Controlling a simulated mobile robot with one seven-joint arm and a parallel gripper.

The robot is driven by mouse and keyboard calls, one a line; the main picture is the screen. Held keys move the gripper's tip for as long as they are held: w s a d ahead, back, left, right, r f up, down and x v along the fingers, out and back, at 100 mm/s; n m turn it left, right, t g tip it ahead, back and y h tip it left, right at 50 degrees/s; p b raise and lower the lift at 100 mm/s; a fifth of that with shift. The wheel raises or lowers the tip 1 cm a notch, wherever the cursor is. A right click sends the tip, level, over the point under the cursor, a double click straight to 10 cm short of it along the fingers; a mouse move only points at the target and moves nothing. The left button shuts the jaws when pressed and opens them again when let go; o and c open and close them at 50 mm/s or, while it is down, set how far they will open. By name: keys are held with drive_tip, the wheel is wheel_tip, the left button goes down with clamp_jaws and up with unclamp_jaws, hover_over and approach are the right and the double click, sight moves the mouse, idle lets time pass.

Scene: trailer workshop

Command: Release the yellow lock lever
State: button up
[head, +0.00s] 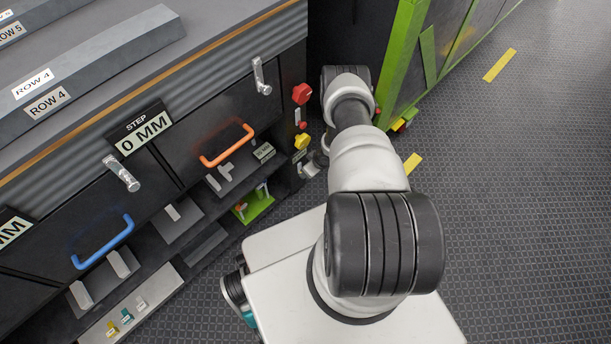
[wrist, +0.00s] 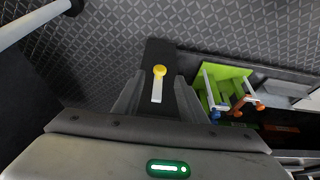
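The yellow lock lever (head: 302,141) shows in the head view as a small yellow knob on the bench front, below the red knobs. In the wrist view a yellow round knob (wrist: 159,71) tops a pale strip on a dark plate. My gripper (wrist: 158,100) has its dark fingers apart, one on each side of the pale strip, with the knob just beyond them. Nothing appears held. I cannot tell whether the fingers touch the lever. In the head view my arm reaches down beside the bench and mostly hides the gripper.
A red knob (head: 301,93) sits above the lever. An orange handle (head: 227,146) and a blue handle (head: 103,242) are on the bench front. A green bin (wrist: 211,74) holding tools is right of the gripper. A green frame (head: 401,60) stands behind my arm. Floor at right is clear.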

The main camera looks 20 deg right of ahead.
drive_tip(key=b+x, duration=0.2)
drive_tip(key=x, duration=0.3)
clamp_jaws()
